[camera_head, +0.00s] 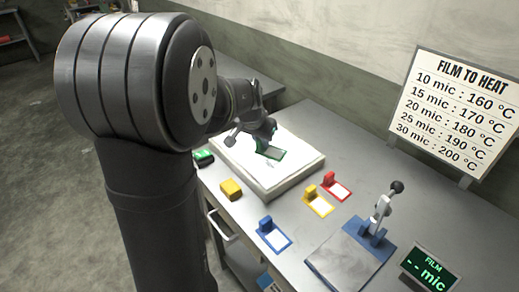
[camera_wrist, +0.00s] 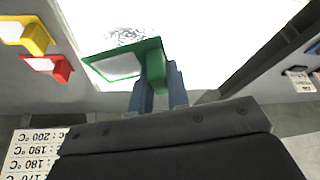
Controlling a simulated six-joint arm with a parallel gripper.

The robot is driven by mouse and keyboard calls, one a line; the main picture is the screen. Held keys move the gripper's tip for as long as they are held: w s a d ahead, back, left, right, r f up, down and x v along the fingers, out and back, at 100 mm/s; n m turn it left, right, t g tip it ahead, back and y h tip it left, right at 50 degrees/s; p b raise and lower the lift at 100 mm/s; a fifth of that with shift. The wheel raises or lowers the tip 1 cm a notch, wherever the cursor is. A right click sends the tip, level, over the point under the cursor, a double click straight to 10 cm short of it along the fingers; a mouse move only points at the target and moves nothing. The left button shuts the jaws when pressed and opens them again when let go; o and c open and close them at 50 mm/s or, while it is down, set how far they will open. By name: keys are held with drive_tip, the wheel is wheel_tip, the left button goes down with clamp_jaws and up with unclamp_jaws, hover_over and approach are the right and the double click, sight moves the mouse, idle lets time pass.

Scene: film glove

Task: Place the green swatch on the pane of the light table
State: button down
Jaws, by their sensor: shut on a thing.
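The green swatch (camera_head: 271,153) is a small green frame with a clear film window and an upright grip block. In the wrist view the green swatch (camera_wrist: 122,62) is held by its block between the two fingers of my gripper (camera_wrist: 160,85). In the head view my gripper (camera_head: 262,138) is over the light table (camera_head: 300,178), whose bright white pane (camera_wrist: 220,35) fills much of the wrist view. The swatch is over the pane. I cannot tell whether it touches the pane or hangs just above it.
Yellow (camera_head: 319,201), red (camera_head: 336,187) and blue (camera_head: 273,235) swatches lie on the bench near the light table. A yellow block (camera_head: 231,189) and a green block (camera_head: 204,158) sit at its left. A lever device (camera_head: 376,225), a film display (camera_head: 430,268) and a chart (camera_head: 455,110) stand right.

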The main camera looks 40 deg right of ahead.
sight(260, 150)
drive_tip(key=shift+w+f, duration=0.2)
drive_tip(key=shift+f, duration=1.95)
drive_tip(key=shift+f, duration=0.15)
drive_tip(key=c, duration=1.4)
unclamp_jaws()
drive_tip(key=v, duration=1.2)
drive_tip(key=shift+s+a, duration=0.1)
drive_tip(key=shift+a, duration=0.05)
